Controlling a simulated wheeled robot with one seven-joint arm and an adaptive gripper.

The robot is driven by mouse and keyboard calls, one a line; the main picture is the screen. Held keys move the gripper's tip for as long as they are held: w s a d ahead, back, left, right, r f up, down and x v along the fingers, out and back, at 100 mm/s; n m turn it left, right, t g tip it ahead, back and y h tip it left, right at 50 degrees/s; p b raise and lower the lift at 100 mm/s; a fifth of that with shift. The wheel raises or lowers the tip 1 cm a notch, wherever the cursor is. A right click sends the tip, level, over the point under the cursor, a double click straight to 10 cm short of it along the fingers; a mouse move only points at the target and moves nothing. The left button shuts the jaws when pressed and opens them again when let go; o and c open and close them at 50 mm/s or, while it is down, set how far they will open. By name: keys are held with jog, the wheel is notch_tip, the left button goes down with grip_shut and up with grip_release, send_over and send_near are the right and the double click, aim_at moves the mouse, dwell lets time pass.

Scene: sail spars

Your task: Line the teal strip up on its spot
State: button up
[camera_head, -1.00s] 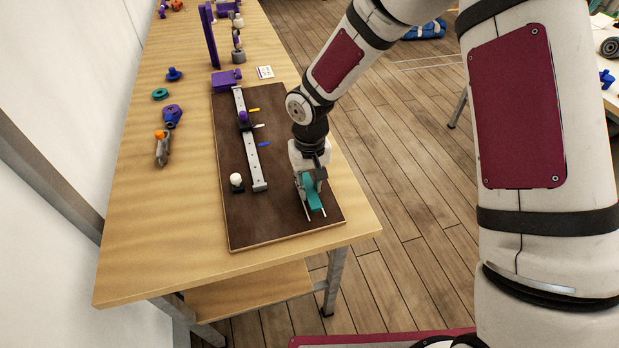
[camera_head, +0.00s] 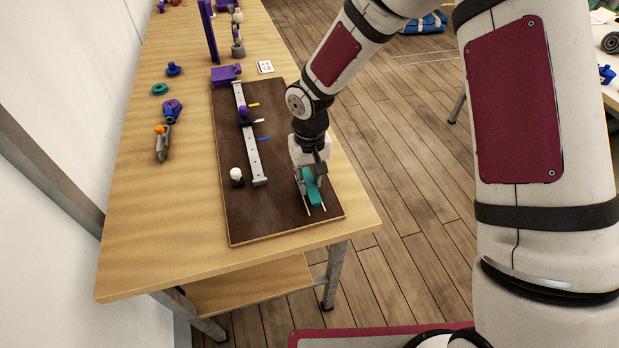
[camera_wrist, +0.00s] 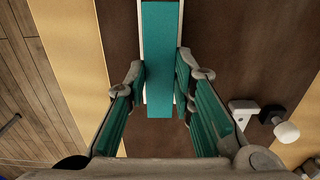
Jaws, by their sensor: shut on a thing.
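The teal strip (camera_head: 313,190) is at the near right of the dark board (camera_head: 270,218). My gripper (camera_head: 311,178) is over it from above, shut on its sides. In the wrist view the strip (camera_wrist: 160,50) runs lengthwise between the fingers of my gripper (camera_wrist: 160,82), which have teal pads. A white outline (camera_wrist: 181,20) shows along both sides of the strip, so the strip lies between its long lines. In the head view the white lines reach past the strip's near end. Whether the strip touches the board I cannot tell.
A grey slotted rail (camera_head: 252,155) with a purple knob (camera_head: 243,111) lies along the board's middle. A white-knobbed clamp (camera_head: 236,175) stands left of it. Purple parts (camera_head: 225,75) stand at the far end. Small blue and orange items lie on the table's left.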

jog(key=shift+f+b, duration=0.35)
jog(key=shift+f, duration=0.8)
jog(key=o, duration=1)
jog(key=shift+c, duration=0.6)
jog(key=shift+r, duration=0.15)
jog(key=shift+r+p, duration=1.1)
jog(key=shift+r, duration=2.3)
